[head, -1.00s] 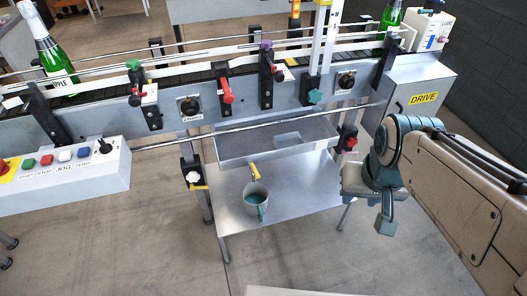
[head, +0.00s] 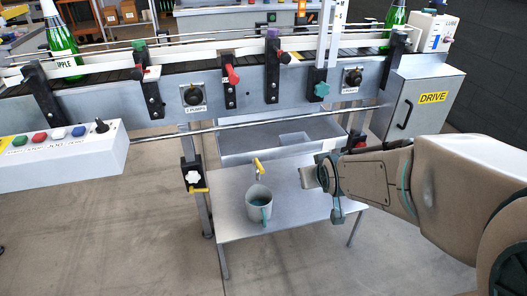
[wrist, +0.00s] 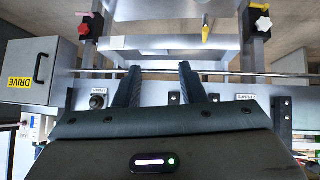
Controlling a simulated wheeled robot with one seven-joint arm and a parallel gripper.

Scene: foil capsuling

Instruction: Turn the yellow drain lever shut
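The yellow drain lever (head: 259,165) stands tilted at the front of the metal tray under the conveyor, above a grey mug (head: 257,205) with teal liquid in it. In the wrist view the lever (wrist: 206,30) shows near the top, beyond the fingers and a little right of them. My gripper (head: 320,182) is to the right of the lever and mug in the head view, apart from both. Its two dark fingers (wrist: 160,78) are spread in the wrist view, with nothing between them. The lever's valve body is too small to make out clearly.
The mug stands on a metal shelf (head: 290,212). A long rail (head: 240,132) runs above the tray (head: 240,155). A black clamp with a white star knob (head: 193,177) is on the left leg. The DRIVE cabinet (head: 420,105) is at right.

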